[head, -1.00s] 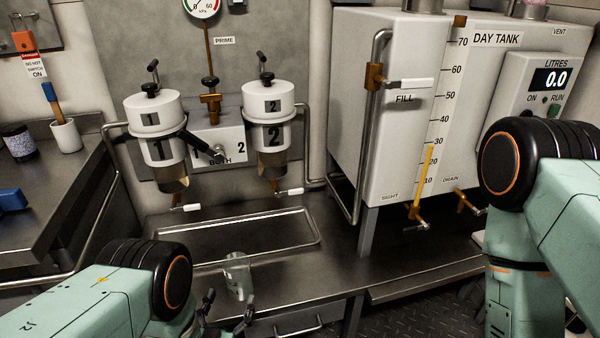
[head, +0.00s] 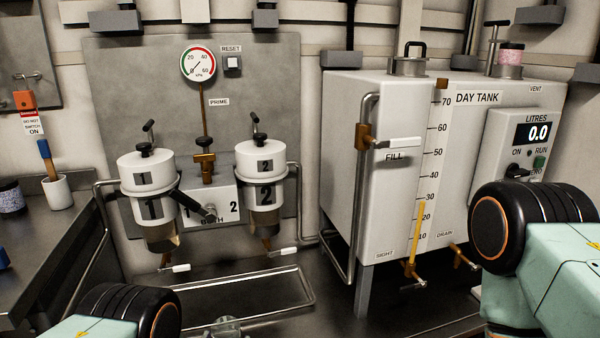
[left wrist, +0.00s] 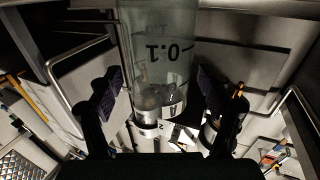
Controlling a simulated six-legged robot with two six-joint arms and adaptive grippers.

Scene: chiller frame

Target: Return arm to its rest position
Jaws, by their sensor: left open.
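My left arm (head: 125,315) comes in at the lower left of the head view; its gripper is below that frame. In the left wrist view my left gripper (left wrist: 163,93) is open, one dark finger pad on either side of a clear measuring beaker (left wrist: 160,50) with a 0.1 mark. Gaps show between the pads and the beaker. Only the beaker's top (head: 226,325) shows at the bottom of the head view, in front of the drip tray. My right arm (head: 545,265) is at the right edge; its gripper is out of view.
Two filter canisters, number 1 (head: 148,210) and number 2 (head: 262,188), hang above the wire-rimmed drip tray (head: 302,284). The day tank (head: 345,130) stands to the right, its display reading 0.0. A side counter (head: 40,235) is at the left.

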